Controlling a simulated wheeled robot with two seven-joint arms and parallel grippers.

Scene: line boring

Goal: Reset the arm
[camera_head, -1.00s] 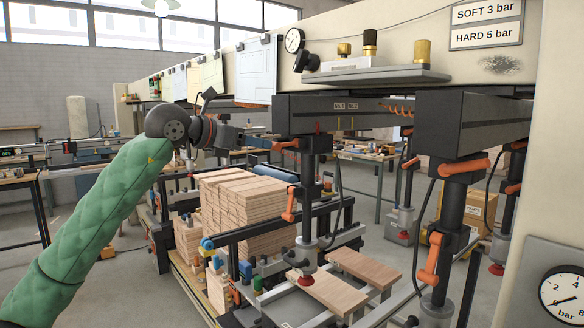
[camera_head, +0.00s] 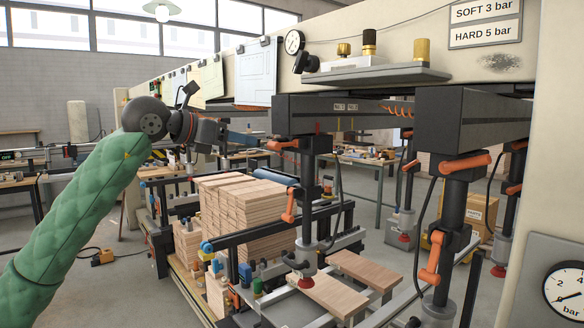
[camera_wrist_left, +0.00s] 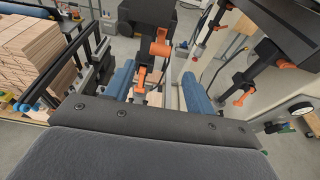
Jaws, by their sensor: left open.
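My left arm (camera_head: 75,225), in a green quilted sleeve, comes in from the left of the head view and rises to a dark wrist joint. My right gripper is in neither view.
A stack of wooden boards (camera_head: 243,212) stands on the machine bed below. Papers hang from the beam behind the gripper.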

